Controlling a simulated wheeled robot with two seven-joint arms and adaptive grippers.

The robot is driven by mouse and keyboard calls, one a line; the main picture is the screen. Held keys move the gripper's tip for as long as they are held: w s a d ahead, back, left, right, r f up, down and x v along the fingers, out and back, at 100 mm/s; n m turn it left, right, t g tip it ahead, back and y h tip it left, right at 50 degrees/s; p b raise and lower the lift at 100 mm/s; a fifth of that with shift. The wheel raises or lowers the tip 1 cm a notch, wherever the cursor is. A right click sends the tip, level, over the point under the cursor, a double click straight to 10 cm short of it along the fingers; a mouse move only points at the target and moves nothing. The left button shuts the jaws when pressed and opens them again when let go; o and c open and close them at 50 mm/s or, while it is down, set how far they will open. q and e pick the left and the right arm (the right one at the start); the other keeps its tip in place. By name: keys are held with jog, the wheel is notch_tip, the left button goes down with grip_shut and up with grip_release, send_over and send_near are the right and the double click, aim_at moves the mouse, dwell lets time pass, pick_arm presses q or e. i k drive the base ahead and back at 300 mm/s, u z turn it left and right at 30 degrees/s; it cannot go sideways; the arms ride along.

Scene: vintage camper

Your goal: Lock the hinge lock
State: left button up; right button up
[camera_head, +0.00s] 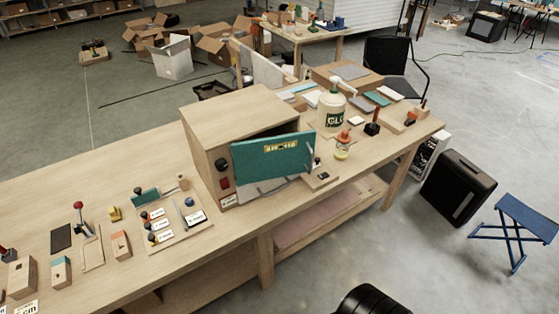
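A wooden cabinet (232,117) stands on the long wooden workbench (120,155). Its teal door panel (262,161) hangs tilted at the front, with a gap above it. A yellow-and-dark piece (281,146) sits on the panel near its upper edge. Left of the cabinet, a wooden board (182,228) carries small labelled parts and a teal plate (146,198). I cannot tell which part is the hinge lock; labels are too small to read. Neither of my grippers is in view.
A glue bottle (331,108) and a small red-topped jar (342,146) stand right of the cabinet. Small blocks and a red-knobbed lever (79,207) are at the left. A black speaker-like box (458,188) and a blue stool (517,228) stand on the floor at right.

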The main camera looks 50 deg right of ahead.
aim_at(225, 183)
jog(key=z, duration=1.05)
jog(key=i, duration=0.35)
